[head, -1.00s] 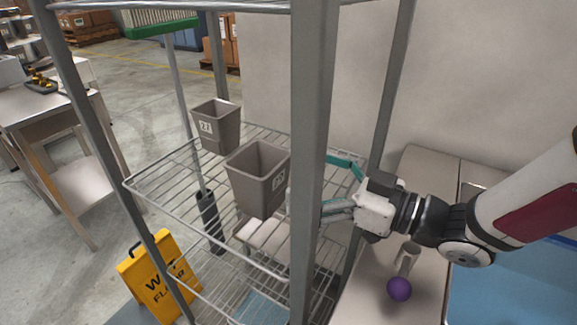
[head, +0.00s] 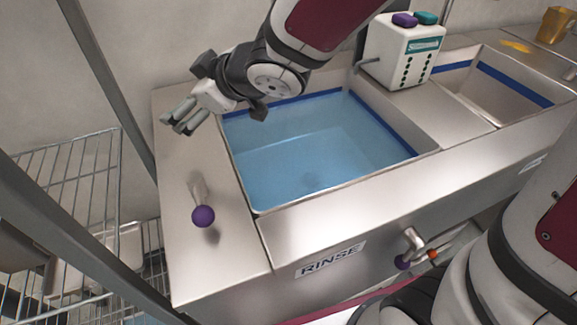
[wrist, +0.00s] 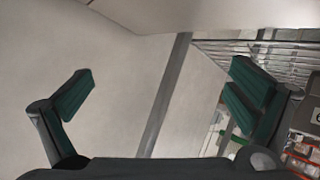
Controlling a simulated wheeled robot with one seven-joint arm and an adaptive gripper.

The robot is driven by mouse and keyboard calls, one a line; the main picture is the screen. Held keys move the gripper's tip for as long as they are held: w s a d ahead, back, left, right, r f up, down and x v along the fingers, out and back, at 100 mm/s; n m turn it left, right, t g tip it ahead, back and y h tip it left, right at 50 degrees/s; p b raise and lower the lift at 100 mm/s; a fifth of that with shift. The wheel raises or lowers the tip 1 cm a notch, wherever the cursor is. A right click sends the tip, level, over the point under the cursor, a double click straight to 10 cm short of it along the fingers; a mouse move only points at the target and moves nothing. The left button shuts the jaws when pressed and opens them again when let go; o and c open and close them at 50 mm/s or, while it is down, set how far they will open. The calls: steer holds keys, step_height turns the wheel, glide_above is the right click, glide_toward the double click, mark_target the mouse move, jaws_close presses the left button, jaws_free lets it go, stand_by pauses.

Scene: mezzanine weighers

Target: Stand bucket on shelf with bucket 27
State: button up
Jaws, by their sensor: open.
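My gripper (head: 184,116) hangs above the steel counter left of the rinse basin. In the wrist view my gripper (wrist: 162,88) has its fingers wide apart with nothing between them. The wire shelf rack (head: 68,150) stands at the left of the head view, apart from my gripper. A grey-brown shape (head: 18,248), perhaps part of a bucket, shows at the left edge. Bucket 27 cannot be made out in the head view now. A dark grey thing with a white label (wrist: 301,94) is cut off at the wrist view's right edge; I cannot tell which bucket it is.
The rinse basin (head: 318,150) holds blue water. A purple-knobbed lever (head: 203,215) rises from the counter (head: 185,160) below my gripper. A white dispenser (head: 398,52) stands behind the basin. Grey rack posts (head: 108,85) stand between the counter and shelves.

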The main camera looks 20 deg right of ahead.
steer(key=s+d+r+m+g+h, duration=0.1)
steer(key=s+d+m+h, duration=0.35)
steer(key=d, duration=0.55)
steer(key=s+d+r+m+h, duration=0.1)
steer(key=s+d+m+h, duration=0.3)
steer(key=d, duration=0.6)
steer(key=s+d+f+m+g+y, duration=0.1)
steer(key=s+m+g, duration=0.2)
steer(key=s, duration=1.9)
steer(key=g, duration=0.3)
steer(key=shift+s+d+f+g, duration=0.25)
steer(key=shift+d+f+g, duration=0.1)
steer(key=shift+g, duration=0.05)
step_height(320, 180, up, 14)
steer(key=t+p, duration=0.2)
steer(key=p, duration=1)
steer(key=shift+d+r+t+p, duration=0.2)
steer(key=shift+t+p, duration=0.1)
steer(key=shift+p, duration=0.1)
steer(key=shift+w+d, duration=0.1)
